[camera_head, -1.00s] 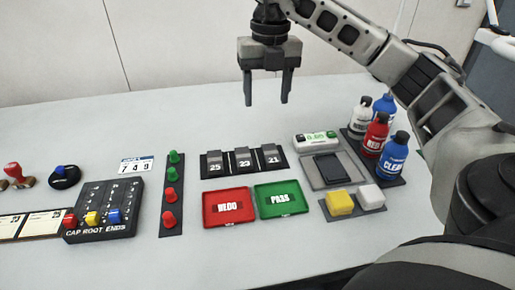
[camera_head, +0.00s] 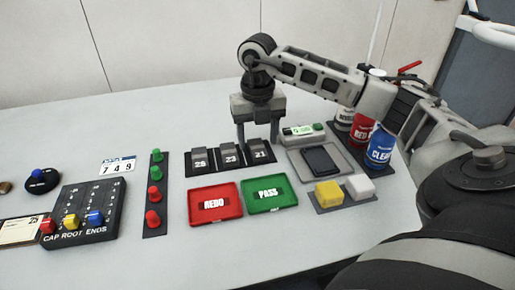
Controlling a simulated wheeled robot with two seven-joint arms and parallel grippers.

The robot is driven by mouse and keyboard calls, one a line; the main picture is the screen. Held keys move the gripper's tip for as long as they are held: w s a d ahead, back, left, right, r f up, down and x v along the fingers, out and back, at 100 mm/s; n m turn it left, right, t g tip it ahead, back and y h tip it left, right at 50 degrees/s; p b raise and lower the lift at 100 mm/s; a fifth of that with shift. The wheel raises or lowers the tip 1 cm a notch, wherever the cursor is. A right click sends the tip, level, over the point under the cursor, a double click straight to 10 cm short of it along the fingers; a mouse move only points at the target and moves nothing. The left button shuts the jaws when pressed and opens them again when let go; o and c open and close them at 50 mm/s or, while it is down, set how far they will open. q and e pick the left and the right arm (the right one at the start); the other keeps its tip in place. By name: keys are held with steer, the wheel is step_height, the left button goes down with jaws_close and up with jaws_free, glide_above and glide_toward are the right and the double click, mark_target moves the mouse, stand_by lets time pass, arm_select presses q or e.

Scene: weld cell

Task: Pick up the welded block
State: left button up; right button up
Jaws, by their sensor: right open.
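Several small grey blocks sit in a black rack (camera_head: 231,171); the labels I read are 25 (camera_head: 200,160), 23 (camera_head: 230,157) and 21 (camera_head: 259,152). Which one the task calls the welded block I cannot tell. My right gripper (camera_head: 258,143) is open, pointing down, with its fingers on either side of the block marked 21 or just behind it; whether they touch it I cannot tell. My left gripper is not in view.
A red REDO tray (camera_head: 233,212) and a green PASS tray (camera_head: 292,203) lie in front of the rack. To the right are a scale-like pad (camera_head: 342,168), a yellow block (camera_head: 328,193), a white block (camera_head: 360,186) and bottles (camera_head: 380,147). Red and green pegs (camera_head: 153,219) stand left.

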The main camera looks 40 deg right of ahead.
steer(key=shift+f, duration=0.9)
steer(key=c, duration=1.2)
steer(key=shift+r, duration=0.1)
jaws_close()
